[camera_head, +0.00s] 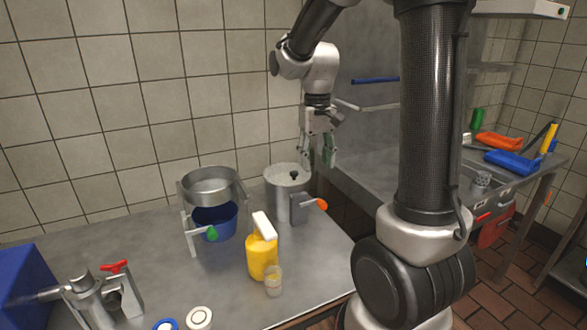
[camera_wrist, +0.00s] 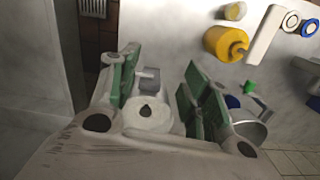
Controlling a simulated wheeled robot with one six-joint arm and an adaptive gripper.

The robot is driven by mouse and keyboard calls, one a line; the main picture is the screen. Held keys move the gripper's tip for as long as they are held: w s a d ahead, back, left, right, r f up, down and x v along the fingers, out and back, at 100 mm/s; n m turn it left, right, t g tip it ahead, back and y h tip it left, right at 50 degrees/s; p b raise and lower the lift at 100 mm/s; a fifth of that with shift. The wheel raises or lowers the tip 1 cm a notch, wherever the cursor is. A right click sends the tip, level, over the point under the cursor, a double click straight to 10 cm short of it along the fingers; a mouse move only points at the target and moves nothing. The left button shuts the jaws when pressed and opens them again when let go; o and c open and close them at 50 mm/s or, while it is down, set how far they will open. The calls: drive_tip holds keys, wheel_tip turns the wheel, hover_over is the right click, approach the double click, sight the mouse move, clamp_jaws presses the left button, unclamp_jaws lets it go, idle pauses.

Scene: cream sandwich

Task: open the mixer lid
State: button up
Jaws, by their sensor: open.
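The mixer (camera_head: 283,198) is a grey metal cylinder near the back right end of the steel table, with an orange-tipped lever (camera_head: 321,204) on its right side. Its pale round lid (camera_head: 281,175) is on top and closed, with a small dark knob (camera_head: 294,175) in the middle. My gripper (camera_head: 318,153) is above and slightly right of the lid, pointing down, open and empty. In the wrist view the lid (camera_wrist: 135,118) and its dark knob (camera_wrist: 146,111) show between and below the green-padded fingers of my gripper (camera_wrist: 160,90). The fingers look apart from the knob.
A metal pot (camera_head: 211,187) on a stand with a green-tipped lever, above a blue bowl (camera_head: 216,220), stands left of the mixer. A yellow bottle (camera_head: 261,257) and a small cup (camera_head: 273,281) are in front. A red-handled device (camera_head: 117,267) is front left. The sink counter is right.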

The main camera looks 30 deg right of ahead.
sight(294, 172)
drive_tip(key=shift+m, duration=0.9)
drive_tip(key=w+f, duration=0.1)
drive_tip(key=w, duration=0.3)
drive_tip(key=w+f, duration=0.2)
drive_tip(key=w, duration=0.2)
drive_tip(key=w+f, duration=0.1)
drive_tip(key=w, duration=0.3)
drive_tip(key=shift+d+f, duration=0.25)
drive_tip(key=shift+d, duration=0.05)
drive_tip(key=w+r, duration=0.1)
drive_tip(key=w, duration=0.2)
drive_tip(key=shift+r+m, duration=0.4)
drive_tip(key=shift+s+r+m, duration=0.1)
drive_tip(key=shift+s+m, duration=0.1)
drive_tip(key=shift+m, duration=0.1)
wheel_tip(294, 172, down, 8)
drive_tip(key=shift+r, duration=0.1)
clamp_jaws()
